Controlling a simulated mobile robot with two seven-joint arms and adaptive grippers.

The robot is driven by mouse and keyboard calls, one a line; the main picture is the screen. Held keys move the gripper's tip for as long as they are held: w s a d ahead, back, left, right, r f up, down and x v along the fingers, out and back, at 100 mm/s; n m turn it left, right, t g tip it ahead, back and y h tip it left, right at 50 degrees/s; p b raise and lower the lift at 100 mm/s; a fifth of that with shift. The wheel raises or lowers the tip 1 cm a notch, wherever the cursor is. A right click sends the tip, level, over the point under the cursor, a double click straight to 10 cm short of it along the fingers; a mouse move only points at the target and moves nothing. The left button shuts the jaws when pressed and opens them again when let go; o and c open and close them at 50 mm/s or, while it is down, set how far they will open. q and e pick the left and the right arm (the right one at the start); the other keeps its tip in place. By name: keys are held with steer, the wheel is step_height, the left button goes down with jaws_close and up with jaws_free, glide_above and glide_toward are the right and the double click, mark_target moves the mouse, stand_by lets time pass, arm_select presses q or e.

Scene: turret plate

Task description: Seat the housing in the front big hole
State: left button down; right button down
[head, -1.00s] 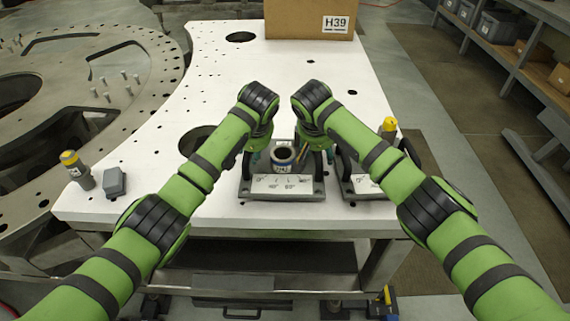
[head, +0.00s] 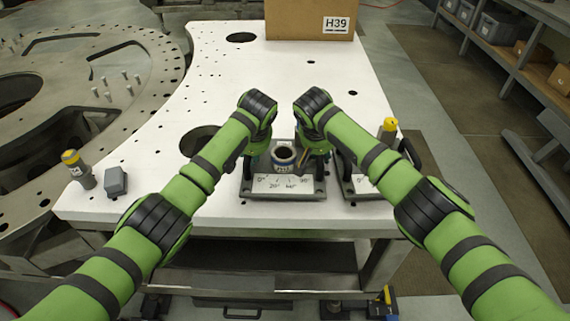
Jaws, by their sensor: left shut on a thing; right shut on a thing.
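The housing (head: 284,156) is a short upright ring-shaped cylinder with a dark bore and a blue band. It stands at the grey fixture (head: 247,190) with a white angle scale, on the front of the white plate (head: 130,160). My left gripper (head: 262,160) is at its left side and my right gripper (head: 305,160) at its right side, both shut on it. The fingertips are mostly hidden by my wrists. The front big hole (head: 197,143) is left of the fixture, partly covered by my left arm, and looks empty.
A second fixture (head: 362,186) stands to the right, partly behind my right arm. A yellow-topped cylinder (head: 78,170) and a grey block (head: 116,181) stand at the front left. A cardboard box (head: 308,18) sits at the back. Another big hole (head: 241,37) is at the back left.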

arm_select(q)
steer(key=shift+w+r, duration=0.25)
arm_select(e)
steer(key=shift+w+r, duration=0.15)
steer(key=shift+r, duration=0.1)
